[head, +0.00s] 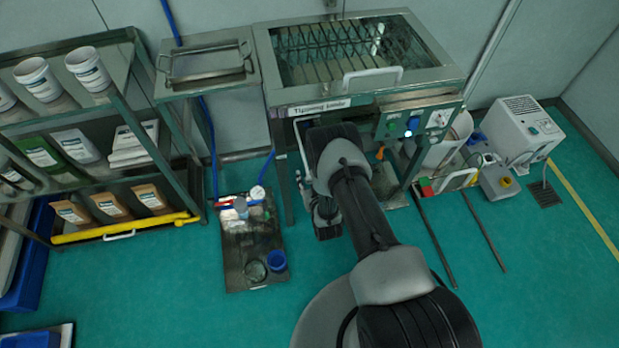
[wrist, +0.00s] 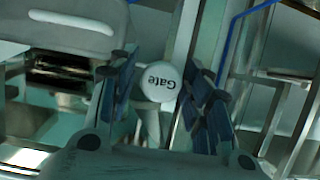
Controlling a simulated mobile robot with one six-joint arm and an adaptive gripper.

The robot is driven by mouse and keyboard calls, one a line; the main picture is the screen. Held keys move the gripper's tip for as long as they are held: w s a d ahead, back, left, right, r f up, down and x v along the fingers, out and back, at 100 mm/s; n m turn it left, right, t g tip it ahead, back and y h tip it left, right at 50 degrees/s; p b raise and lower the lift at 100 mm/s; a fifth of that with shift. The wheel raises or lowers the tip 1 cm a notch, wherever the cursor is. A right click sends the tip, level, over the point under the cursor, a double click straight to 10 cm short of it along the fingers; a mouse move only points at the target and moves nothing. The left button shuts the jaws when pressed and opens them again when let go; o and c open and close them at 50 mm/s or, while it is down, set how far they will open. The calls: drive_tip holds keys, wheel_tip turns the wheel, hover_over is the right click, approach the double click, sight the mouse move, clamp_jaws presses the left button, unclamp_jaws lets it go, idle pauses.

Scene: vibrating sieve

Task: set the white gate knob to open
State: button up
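The white gate knob (wrist: 158,82) shows in the wrist view as a round white cap marked "Gate", its lettering upside down. A pale stem or lever runs down from it in the picture. My gripper (wrist: 160,95) is open, with its dark fingers on the left and right of the knob. A gap shows on both sides, so the fingers do not appear to touch it. In the head view my arm reaches to the front of the sieve machine (head: 360,75) and hides the gate knob. Whether the gate is open or shut cannot be told.
The machine's front has a control panel (head: 412,122) with green and blue buttons and a white dial. A white bucket (head: 446,150) and a pale device (head: 522,130) stand at the right.

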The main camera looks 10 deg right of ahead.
drive_tip(key=shift+o, duration=0.2)
drive_tip(key=v, duration=1.2)
drive_tip(key=shift+w, duration=0.1)
drive_tip(key=w+r+g, duration=0.1)
drive_tip(key=w+r, duration=0.4)
drive_tip(key=r, duration=0.5)
drive_tip(key=w+r+g, duration=0.2)
drive_tip(key=w+r, duration=0.3)
drive_tip(key=r, duration=0.6)
drive_tip(key=s+r+g, duration=0.1)
drive_tip(key=s+r, duration=0.3)
drive_tip(key=r, duration=0.4)
drive_tip(key=s+r+g, duration=0.1)
drive_tip(key=s+r, duration=0.3)
drive_tip(key=r, duration=0.3)
drive_tip(key=s+r+g, duration=0.2)
drive_tip(key=s+r, duration=0.3)
drive_tip(key=s, duration=0.7)
drive_tip(key=s+r+g, duration=0.1)
drive_tip(key=s+r, duration=0.4)
drive_tip(key=s, duration=0.8)
drive_tip(key=shift+s+g, duration=0.35)
drive_tip(key=shift+g, duration=0.05)
